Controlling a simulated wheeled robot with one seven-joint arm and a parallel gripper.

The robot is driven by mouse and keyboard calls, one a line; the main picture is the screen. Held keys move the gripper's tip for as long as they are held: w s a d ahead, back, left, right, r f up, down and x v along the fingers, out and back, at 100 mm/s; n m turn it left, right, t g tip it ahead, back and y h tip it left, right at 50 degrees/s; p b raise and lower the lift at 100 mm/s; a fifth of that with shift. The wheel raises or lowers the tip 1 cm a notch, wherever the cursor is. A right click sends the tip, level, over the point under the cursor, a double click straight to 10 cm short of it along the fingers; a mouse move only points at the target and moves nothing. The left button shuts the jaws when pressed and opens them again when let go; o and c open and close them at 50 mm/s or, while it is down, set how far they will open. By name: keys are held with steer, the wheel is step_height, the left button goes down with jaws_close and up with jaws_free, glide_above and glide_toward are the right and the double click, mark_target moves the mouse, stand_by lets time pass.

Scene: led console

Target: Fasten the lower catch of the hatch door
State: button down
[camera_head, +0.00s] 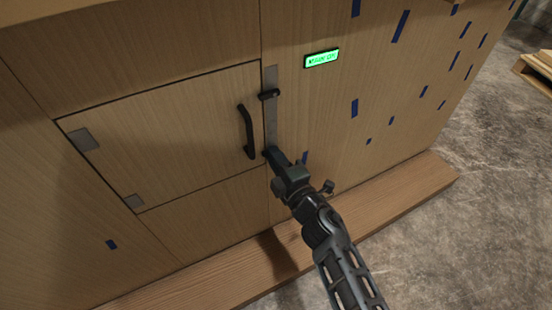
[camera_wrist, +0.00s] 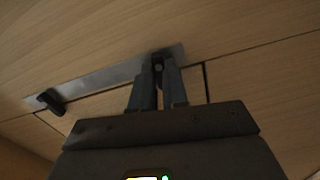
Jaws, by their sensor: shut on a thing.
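The closed wooden hatch door (camera_head: 178,125) sits flush in the console front, with a black bar handle (camera_head: 246,132) near its right edge. A metal strip (camera_head: 270,122) runs down beside that edge and shows in the wrist view (camera_wrist: 105,82). The black upper catch (camera_head: 269,94) lies across the strip toward the door; it also shows in the wrist view (camera_wrist: 51,102). My gripper (camera_head: 273,157) is at the strip's lower end, shut on the lower catch (camera_wrist: 158,66). The fingers (camera_wrist: 158,85) cover most of that catch, so its angle cannot be told.
A lit green display (camera_head: 321,58) is on the panel right of the door. Blue tape marks are scattered on that panel. A wooden ledge (camera_head: 400,192) runs along the console's foot, below my arm. Concrete floor (camera_head: 480,240) is clear at the right; a pallet (camera_head: 538,70) lies beyond.

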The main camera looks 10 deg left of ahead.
steer(key=shift+f+n, duration=0.15)
steer(key=shift+n, duration=0.55)
steer(key=c, duration=1.1)
jaws_free()
steer(key=shift+c, duration=0.2)
steer(key=p+v, duration=0.2)
steer(key=v, duration=0.6)
steer(key=shift+p, duration=0.3)
